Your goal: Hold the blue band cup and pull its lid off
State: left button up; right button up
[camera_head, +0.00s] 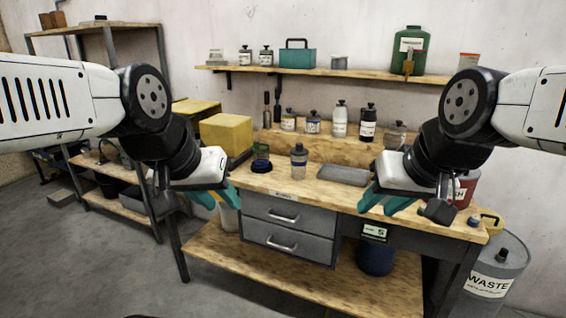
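A clear cup with a dark blue-grey band and lid (299,161) stands upright on the wooden workbench (320,192), left of its middle. The lid appears to be on it. My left gripper (217,199) is left of the cup near the bench's left front corner, well apart from it. Its teal fingers look spread and empty. My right gripper (384,203) is to the right of the cup at the bench's front edge, also apart from it. Its teal fingers look spread and empty.
A dark blue round item and green cup (261,160) stand close left of the cup. A grey tray (343,175) lies to its right. Several bottles (339,120) stand on the raised ledge behind. A yellow block (226,133) is at the back left.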

aim_at(298, 164)
jog(key=i+l+u, duration=0.35)
jog(key=i+l, duration=0.15)
jog(key=l, duration=0.25)
jog(key=i+l+u, duration=0.2)
jog(key=l, duration=0.2)
